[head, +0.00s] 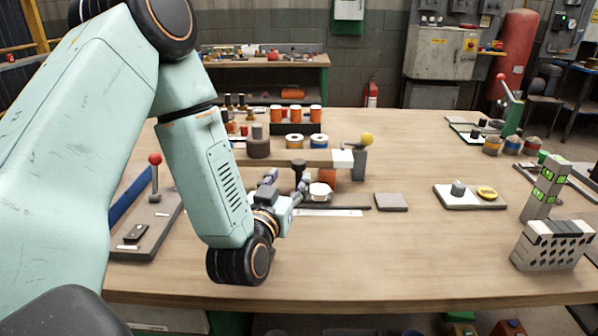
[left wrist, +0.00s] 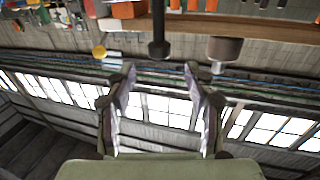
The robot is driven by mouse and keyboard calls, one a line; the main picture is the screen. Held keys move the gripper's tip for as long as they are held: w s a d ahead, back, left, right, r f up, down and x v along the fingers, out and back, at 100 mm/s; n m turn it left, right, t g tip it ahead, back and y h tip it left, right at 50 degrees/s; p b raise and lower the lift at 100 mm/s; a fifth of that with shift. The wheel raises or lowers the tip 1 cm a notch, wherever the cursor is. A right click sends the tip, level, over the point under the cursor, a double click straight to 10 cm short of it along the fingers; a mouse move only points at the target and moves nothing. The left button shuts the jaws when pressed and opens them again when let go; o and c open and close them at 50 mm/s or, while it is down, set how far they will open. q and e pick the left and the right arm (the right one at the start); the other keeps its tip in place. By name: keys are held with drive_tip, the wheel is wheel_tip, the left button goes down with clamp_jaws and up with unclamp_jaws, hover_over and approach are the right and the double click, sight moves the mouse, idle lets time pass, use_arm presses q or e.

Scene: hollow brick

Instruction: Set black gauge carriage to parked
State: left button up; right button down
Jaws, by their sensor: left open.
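A black knob on a short dark stem (head: 298,166) stands just beyond my left gripper (head: 287,184); it looks like the black gauge carriage, though its base is hidden. A dark rail (head: 345,207) with a pale scale strip (head: 335,213) in front runs to the right of the gripper. In the left wrist view, which looks upside down, the black knob (left wrist: 158,48) lies ahead of and roughly between the open fingertips (left wrist: 158,74). The fingers look empty and apart from the knob. My right gripper is out of view.
A white hexagonal piece (head: 320,191) sits right beside the gripper. A wooden beam (head: 310,158) and a yellow-knobbed post (head: 364,150) stand behind. A grey plate (head: 390,202) lies to the right. A red-knobbed lever (head: 155,172) stands left. The front middle of the table is clear.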

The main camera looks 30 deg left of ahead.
sight(297, 166)
use_arm(q)
drive_tip(key=b+x, duration=0.1)
drive_tip(key=x, duration=0.6)
drive_tip(key=shift+w+a, duration=0.1)
drive_tip(key=shift+w, duration=0.3)
drive_tip(key=shift+s+r, duration=0.15)
drive_tip(key=c, duration=0.4)
clamp_jaws()
